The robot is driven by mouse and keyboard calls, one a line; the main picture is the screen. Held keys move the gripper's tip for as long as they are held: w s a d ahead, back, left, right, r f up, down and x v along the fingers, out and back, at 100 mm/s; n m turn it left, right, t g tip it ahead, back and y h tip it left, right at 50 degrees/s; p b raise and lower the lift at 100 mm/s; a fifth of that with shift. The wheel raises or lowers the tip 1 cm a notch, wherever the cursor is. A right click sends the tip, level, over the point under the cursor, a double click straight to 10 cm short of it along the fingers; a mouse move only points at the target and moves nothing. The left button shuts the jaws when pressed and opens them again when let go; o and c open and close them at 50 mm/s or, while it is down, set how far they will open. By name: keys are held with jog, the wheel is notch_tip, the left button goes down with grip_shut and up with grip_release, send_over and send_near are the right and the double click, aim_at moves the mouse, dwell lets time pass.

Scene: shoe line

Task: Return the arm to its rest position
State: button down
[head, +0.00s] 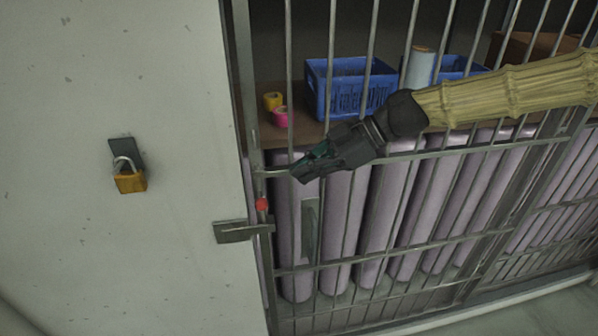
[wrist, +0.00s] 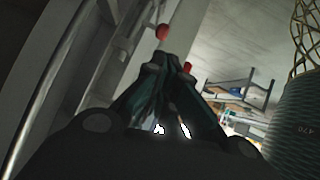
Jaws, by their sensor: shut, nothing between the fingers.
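My gripper (head: 302,172) is in front of the barred cage door in the head view, beside the upright at the door's left edge. Its fingers are shut with nothing between them. In the wrist view the fingertips (wrist: 172,62) meet at the middle. My arm, in a tan ribbed sleeve, reaches in from the right across the bars. A small red knob (head: 262,205) is just below and left of the fingertips, apart from them. Whether the fingertips touch the bars cannot be told.
A metal latch (head: 234,231) joins wall and door. An orange padlock (head: 130,181) hangs on the pale wall (head: 70,240). Behind the bars are a blue crate (head: 345,88), tape rolls (head: 281,117) and several lilac rolls (head: 340,225). The wrist view shows a shelf (wrist: 240,90) far off.

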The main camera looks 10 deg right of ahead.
dwell(0.3)
jog(key=s+d+f+m+h+b, duration=0.1)
jog(key=s+f+m+h, duration=0.2)
jog(key=f, duration=0.8)
jog(key=s+f+m+b, duration=0.1)
jog(key=s+f+m, duration=0.25)
jog(key=f, duration=0.85)
jog(key=s+d+f+m+h+b, duration=0.15)
jog(key=f+m, duration=0.35)
jog(key=f, duration=0.6)
jog(key=s+d+f+m+h+b, duration=0.1)
jog(key=s+d+f+m+h, duration=0.2)
jog(key=s+d+f, duration=0.3)
jog(key=s+d+f+m+g+h+b, duration=0.1)
jog(key=s+d+f+m+h, duration=0.2)
jog(key=s+f, duration=1.2)
jog(key=d+f+m, duration=0.1)
jog(key=d+m, duration=0.1)
jog(key=d, duration=0.1)
jog(key=shift+s+d, duration=0.3)
jog(key=shift+s, duration=0.05)
